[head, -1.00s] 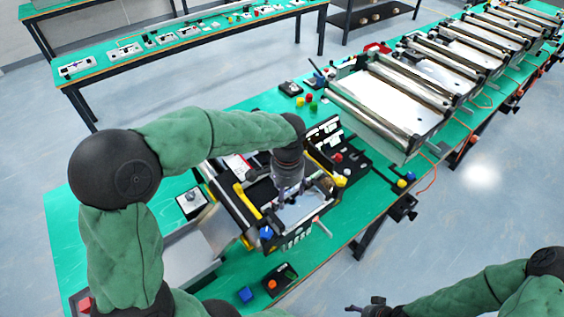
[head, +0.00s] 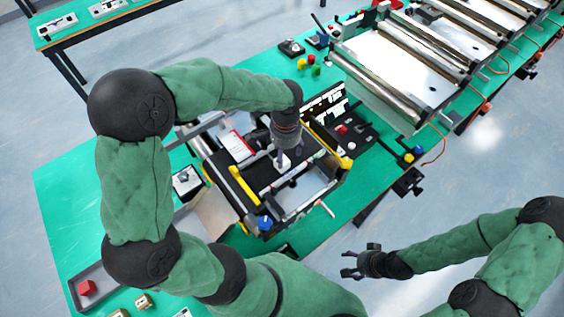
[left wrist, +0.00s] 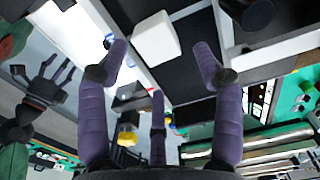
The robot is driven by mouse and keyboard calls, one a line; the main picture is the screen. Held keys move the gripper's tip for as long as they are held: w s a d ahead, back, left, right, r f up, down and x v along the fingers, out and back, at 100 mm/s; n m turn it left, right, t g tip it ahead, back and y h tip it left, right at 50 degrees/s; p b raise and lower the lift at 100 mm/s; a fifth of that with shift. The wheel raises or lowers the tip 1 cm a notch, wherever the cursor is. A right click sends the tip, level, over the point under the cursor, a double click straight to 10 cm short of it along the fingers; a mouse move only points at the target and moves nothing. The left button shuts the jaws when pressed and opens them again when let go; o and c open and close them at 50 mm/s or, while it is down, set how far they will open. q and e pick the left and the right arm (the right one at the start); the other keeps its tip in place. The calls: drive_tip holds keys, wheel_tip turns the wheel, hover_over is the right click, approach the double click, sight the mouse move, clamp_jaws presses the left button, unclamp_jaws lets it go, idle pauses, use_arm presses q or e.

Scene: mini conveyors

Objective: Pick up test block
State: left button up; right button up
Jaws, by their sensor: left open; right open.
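A small white block, which I take to be the test block, lies in the black-framed station on the green table. It shows in the head view (head: 284,163) between my left gripper's fingers and in the left wrist view (left wrist: 156,38). My left gripper (head: 283,158) is open and points down over it. In the left wrist view its purple fingers (left wrist: 160,70) are spread, with the block just beyond the tips and apparently not touched. My right gripper (head: 350,262) is open and empty in front of the table, over the floor.
The station has yellow handles (head: 244,186) and a blue knob (head: 265,223) close to my left gripper. Conveyors (head: 395,75) run to the upper right. A grey tray with a red block (head: 86,288) is at lower left. Green table (head: 70,190) is free at left.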

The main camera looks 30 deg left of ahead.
use_arm(q)
drive_tip(key=f, duration=0.3)
drive_tip(key=shift+s+a+f, duration=0.25)
drive_tip(key=shift+s+f, duration=0.05)
drive_tip(key=shift+f, duration=0.55)
clamp_jaws()
unclamp_jaws()
drive_tip(key=shift+r, duration=0.1)
